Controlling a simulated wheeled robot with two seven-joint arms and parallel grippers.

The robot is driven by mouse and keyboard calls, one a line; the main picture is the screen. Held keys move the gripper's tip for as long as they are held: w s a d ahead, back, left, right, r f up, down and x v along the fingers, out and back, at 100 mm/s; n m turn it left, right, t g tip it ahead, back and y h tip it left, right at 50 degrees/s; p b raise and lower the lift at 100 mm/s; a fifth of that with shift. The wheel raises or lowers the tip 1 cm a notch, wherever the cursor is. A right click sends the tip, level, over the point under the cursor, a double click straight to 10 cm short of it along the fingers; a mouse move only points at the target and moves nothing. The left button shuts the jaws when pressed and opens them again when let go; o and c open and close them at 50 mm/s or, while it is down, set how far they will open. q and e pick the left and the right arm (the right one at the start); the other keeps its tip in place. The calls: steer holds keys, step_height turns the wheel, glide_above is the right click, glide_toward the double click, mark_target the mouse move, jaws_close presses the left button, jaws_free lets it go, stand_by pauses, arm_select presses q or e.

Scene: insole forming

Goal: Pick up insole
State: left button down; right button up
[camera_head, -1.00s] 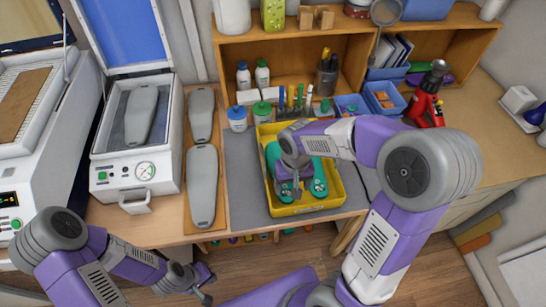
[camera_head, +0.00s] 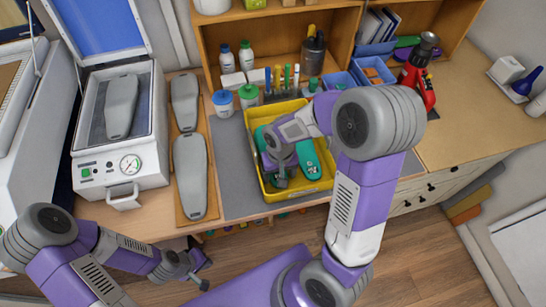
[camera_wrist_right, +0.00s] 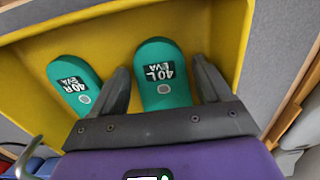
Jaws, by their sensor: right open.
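Two teal insoles lie in a yellow tray (camera_head: 322,186) on the bench. The insole marked 40 R (camera_head: 309,160) is on the tray's right side in the head view. The insole marked 40 L (camera_wrist_right: 163,75) is mostly hidden under my right arm there. In the right wrist view, my right gripper (camera_wrist_right: 164,84) is open, with a finger on each side of the 40 L end and nothing held. The 40 R insole also shows there (camera_wrist_right: 76,85), outside the left finger. My left gripper (camera_head: 199,270) is open and empty, low in front of the bench.
Grey foot forms (camera_head: 190,175) stand on a wooden board left of the tray. A white press (camera_head: 122,165) with raised blue lid is further left. Blue bins (camera_head: 340,80), bottles and pens stand behind the tray. The right counter is mostly clear.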

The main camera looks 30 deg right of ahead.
steer(key=c, duration=0.8)
steer(key=shift+r, duration=0.1)
step_height(320, 180, up, 18)
steer(key=p, duration=0.4)
